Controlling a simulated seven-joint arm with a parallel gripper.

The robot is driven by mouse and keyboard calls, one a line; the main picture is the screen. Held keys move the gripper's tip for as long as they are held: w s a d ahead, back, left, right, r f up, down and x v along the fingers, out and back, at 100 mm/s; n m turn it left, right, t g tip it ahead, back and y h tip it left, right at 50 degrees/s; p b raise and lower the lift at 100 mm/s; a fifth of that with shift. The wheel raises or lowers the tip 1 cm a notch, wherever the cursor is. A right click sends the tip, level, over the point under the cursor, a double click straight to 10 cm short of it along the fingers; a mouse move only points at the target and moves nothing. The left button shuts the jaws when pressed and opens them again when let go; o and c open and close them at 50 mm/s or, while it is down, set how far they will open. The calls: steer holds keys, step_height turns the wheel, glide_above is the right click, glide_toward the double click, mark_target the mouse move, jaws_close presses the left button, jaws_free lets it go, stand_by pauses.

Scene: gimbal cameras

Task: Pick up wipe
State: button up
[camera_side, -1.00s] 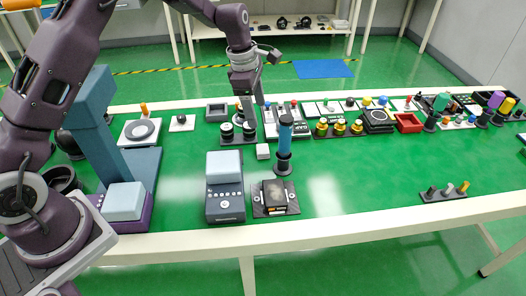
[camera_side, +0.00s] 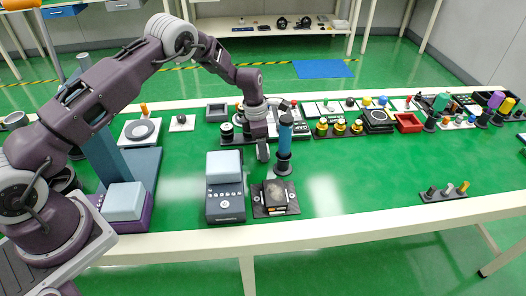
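A small light-grey block that may be the wipe was at this spot a second ago. The gripper now covers that spot, so the block is hidden and I cannot tell whether it is held. No other thing is clearly recognisable as a wipe.
A grey device with a pale block on top (camera_side: 225,185) stands front left of the gripper. A dark box on a plate (camera_side: 276,197) is in front. Gold-topped pieces (camera_side: 339,127) stand behind right.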

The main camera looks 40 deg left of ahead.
steer(key=c, duration=0.9)
step_height(320, 180, up, 10)
steer(key=shift+c, duration=0.2)
